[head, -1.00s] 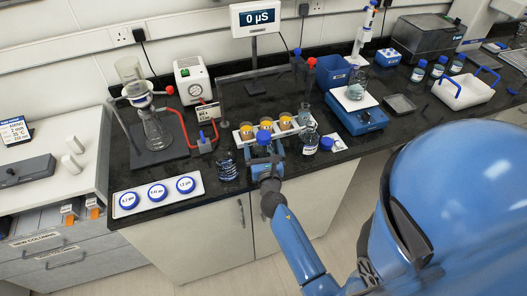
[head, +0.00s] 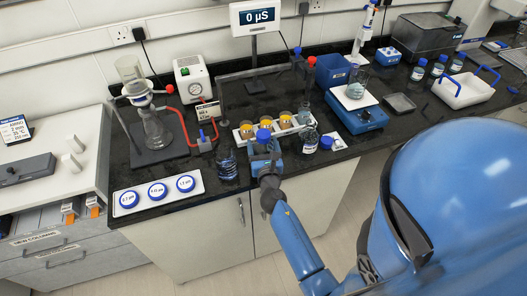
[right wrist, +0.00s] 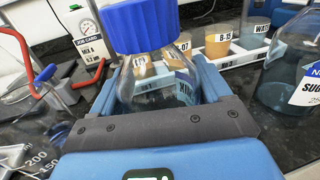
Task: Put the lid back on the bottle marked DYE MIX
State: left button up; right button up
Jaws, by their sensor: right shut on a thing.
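My right gripper (head: 264,151) is at the front of the bench, shut on a clear glass bottle (right wrist: 150,88). The bottle stands upright between the two blue fingers in the right wrist view. Letters like MIX show reversed on its label; the rest is hidden. A ribbed blue lid (right wrist: 140,25) sits on top of this bottle, and also shows in the head view (head: 263,135). I cannot tell whether it is screwed tight. Another blue lid (head: 327,142) lies on a white pad to the right. My left gripper is not in view.
A bottle labelled SUGAR (right wrist: 300,75) stands close on the right. A graduated beaker (head: 228,166) stands close on the left. A white rack of amber jars (head: 248,133) is just behind. A white card with blue discs (head: 157,191) lies at the front left.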

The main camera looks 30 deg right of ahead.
jog(key=shift+r, duration=0.1)
jog(key=shift+r+p, duration=0.6)
jog(key=shift+r, duration=0.1)
notch_tip(320, 180, up, 18)
jog(key=p, duration=1)
jog(key=shift+r+p, duration=0.25)
jog(key=shift+p, duration=0.15)
jog(key=shift+f, duration=0.1)
